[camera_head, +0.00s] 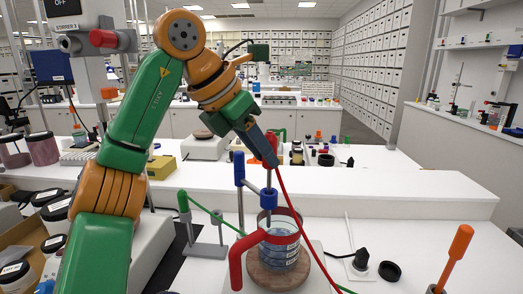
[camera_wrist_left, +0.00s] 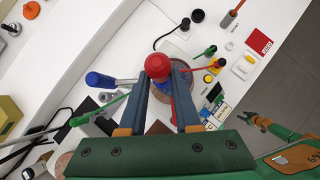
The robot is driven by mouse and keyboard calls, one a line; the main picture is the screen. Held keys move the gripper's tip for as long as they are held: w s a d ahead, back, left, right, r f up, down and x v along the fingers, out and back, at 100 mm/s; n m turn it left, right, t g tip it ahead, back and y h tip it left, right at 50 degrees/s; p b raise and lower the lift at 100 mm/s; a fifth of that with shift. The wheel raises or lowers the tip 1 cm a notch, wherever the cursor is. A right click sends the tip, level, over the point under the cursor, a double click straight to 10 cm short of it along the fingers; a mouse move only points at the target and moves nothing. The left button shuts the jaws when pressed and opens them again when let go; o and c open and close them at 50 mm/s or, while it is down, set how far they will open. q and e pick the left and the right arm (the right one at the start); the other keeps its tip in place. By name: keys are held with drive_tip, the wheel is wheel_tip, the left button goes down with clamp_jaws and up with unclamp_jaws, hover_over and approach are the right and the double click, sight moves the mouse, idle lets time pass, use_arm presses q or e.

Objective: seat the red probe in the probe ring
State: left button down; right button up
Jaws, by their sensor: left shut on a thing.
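My left gripper (camera_head: 270,160) is shut on the red probe (camera_head: 272,143) and holds it upright above the beaker. Its round red top (camera_wrist_left: 158,66) shows between the fingers in the left wrist view. A red cable hangs from the probe. The blue probe ring (camera_head: 268,198) is on a stand with a blue clamp, right below the gripper. The thin shaft lines up with the ring; whether its tip is inside cannot be told. In the left wrist view a green and orange gripper (camera_wrist_left: 256,119), likely my right one, shows small at the right; its jaws are unclear.
A glass beaker (camera_head: 280,252) stands on a round brown plate (camera_head: 262,284) below the ring, with a thick red bent handle (camera_head: 236,262) in front. A blue-topped post (camera_head: 239,168) and a green-topped stand (camera_head: 184,204) are at the left. An orange-handled tool (camera_head: 459,243) stands at the right.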

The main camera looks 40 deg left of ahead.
use_arm(q)
drive_tip(key=shift+f+b, duration=2.05)
drive_tip(key=shift+f, duration=0.4)
drive_tip(key=c, duration=0.5)
unclamp_jaws()
drive_tip(key=shift+c, duration=0.2)
drive_tip(key=p+v, duration=0.3)
drive_tip(key=v, duration=0.4)
